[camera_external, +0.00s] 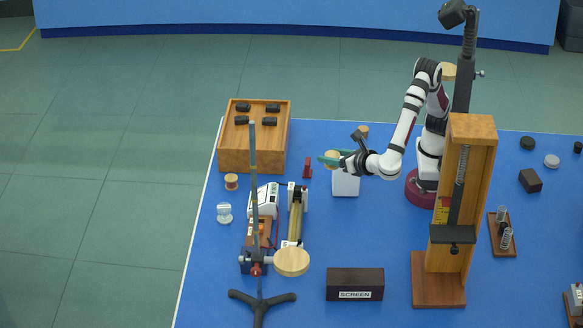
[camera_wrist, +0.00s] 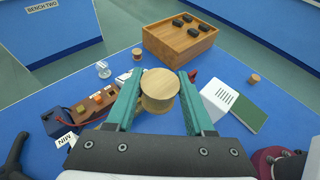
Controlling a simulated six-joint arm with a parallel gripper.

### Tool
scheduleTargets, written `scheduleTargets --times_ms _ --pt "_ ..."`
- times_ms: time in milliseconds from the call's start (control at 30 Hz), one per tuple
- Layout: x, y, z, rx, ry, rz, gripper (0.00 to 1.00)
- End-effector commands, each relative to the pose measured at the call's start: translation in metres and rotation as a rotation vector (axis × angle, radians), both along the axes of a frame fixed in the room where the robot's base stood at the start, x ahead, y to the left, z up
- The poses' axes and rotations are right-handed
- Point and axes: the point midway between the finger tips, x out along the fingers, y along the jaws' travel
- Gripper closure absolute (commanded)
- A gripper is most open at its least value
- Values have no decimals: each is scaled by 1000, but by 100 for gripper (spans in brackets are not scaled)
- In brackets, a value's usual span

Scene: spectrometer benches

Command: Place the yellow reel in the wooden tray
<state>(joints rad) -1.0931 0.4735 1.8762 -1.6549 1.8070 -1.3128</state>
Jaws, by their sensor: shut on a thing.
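The yellow reel (camera_external: 332,155) is between the teal fingers of my gripper (camera_external: 338,160), held above the blue bench. In the wrist view the reel (camera_wrist: 159,84) is pale yellow-tan, with a round flange facing the camera and a narrower middle. My gripper (camera_wrist: 160,76) is shut on it, one finger at each side. The wooden tray (camera_external: 245,160) stands at the bench's back left, to the left of and behind my gripper. In the wrist view the tray (camera_wrist: 166,54) is beyond the reel. Several small black blocks sit in it.
A white box (camera_external: 345,184) stands below my gripper. A small red item (camera_external: 307,168) is between it and the tray. A copper-coloured reel (camera_external: 231,181) and a white reel (camera_external: 224,212) lie nearer. A tall stand (camera_external: 254,190) rises in front of the instruments.

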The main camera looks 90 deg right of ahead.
Motion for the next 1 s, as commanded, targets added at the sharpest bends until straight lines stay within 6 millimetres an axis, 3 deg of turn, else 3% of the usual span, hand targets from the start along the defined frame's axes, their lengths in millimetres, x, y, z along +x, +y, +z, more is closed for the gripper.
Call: scheduleTargets --times_ms 167,367,467,600,700,800,1000 --pt "33 -30 0 2 -6 -44 100" --pt "83 -92 1 4 -16 -118 100" --pt "109 -141 2 2 -18 -169 100" --pt "137 -231 2 1 -18 -252 100" --pt "144 -289 1 -1 -15 -302 100" --pt "144 -332 1 -2 -9 -337 100" --pt "138 -386 0 -1 -2 -382 100"
